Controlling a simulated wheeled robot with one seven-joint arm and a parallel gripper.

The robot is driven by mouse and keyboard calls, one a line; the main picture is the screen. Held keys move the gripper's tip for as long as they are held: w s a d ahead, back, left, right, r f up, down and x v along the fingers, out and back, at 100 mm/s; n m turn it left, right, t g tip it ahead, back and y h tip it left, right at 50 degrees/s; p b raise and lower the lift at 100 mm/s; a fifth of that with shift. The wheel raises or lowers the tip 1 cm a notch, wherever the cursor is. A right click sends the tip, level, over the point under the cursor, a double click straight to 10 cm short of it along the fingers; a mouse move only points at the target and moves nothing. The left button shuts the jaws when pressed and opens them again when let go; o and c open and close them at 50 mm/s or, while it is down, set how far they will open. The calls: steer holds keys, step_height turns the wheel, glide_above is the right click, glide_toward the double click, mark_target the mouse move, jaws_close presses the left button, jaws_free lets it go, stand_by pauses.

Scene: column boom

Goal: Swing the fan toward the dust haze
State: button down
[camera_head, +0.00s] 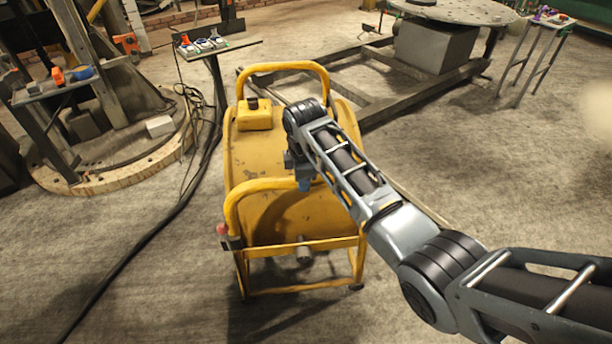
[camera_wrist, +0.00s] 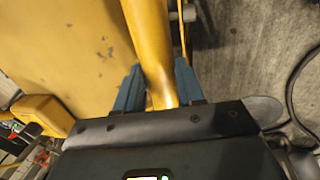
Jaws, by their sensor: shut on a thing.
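The fan (camera_head: 262,155) is a worn yellow drum in a yellow tube frame, standing upright on the floor in the middle of the head view. Its near handle bar (camera_head: 243,192) curves across the drum's near side. My gripper (camera_head: 304,184) is at the right part of that bar, partly hidden by my arm. In the wrist view, the blue fingers of my gripper (camera_wrist: 158,82) are on either side of the yellow bar (camera_wrist: 150,38), shut on it. A pale, blurred haze (camera_head: 597,112) shows at the right edge of the head view.
A black cable (camera_head: 150,237) runs along the floor left of the fan. A small stand with gauges (camera_head: 205,45) and a round wooden-edged base (camera_head: 120,172) are at the left. A steel frame (camera_head: 385,85) lies behind the fan.

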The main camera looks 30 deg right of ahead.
steer(key=shift+a, duration=0.1)
steer(key=c, duration=0.7)
jaws_free()
steer(key=shift+r, duration=0.1)
step_height(320, 180, up, 7)
steer(key=s, duration=0.1)
steer(key=shift+s+a+r, duration=0.15)
steer(key=shift+s+r, duration=0.05)
